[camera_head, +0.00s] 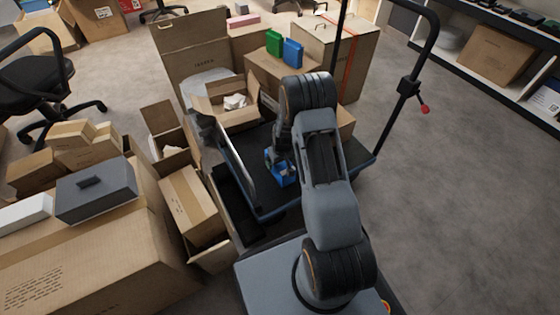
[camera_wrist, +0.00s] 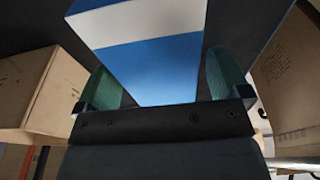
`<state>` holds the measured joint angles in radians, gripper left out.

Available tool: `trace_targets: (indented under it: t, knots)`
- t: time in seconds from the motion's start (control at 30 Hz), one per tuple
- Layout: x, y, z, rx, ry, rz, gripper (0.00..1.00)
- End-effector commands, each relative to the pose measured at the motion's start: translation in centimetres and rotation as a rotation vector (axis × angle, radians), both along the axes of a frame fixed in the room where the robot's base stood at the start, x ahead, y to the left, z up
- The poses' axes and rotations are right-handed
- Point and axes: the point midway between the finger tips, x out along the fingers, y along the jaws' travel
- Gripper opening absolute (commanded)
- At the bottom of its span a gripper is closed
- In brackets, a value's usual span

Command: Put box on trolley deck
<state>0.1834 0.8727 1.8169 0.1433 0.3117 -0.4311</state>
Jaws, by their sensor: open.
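The box is blue with a white band. In the head view the blue box (camera_head: 286,176) is low over the dark trolley deck (camera_head: 262,203) and appears to rest on it. In the wrist view the box (camera_wrist: 160,72) lies between the two green-padded fingers of my gripper (camera_wrist: 165,85). Small dark gaps show beside the box, and the fingers are open around it. In the head view my gripper (camera_head: 277,157) is at the box, partly hidden by my own arm. The box's underside is hidden.
Open cartons (camera_head: 232,103) crowd the deck's left and far sides. A carton with green and blue boxes (camera_head: 282,50) stands behind. The trolley's black handle (camera_head: 408,85) rises at the right. A grey box (camera_head: 95,190) sits on a large carton at left. Floor at right is clear.

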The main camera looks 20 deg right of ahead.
Motion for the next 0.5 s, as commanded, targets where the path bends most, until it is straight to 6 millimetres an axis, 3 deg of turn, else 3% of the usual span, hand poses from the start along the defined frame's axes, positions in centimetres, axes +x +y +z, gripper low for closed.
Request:
trace_targets:
  t: [0.2,0.5]
  knots:
    - [-0.5,-0.1,4.7,-0.001,-0.003,0.0,0.94]
    - [-1.4,-0.2,9.6,-0.001,-0.001,0.0,0.94]
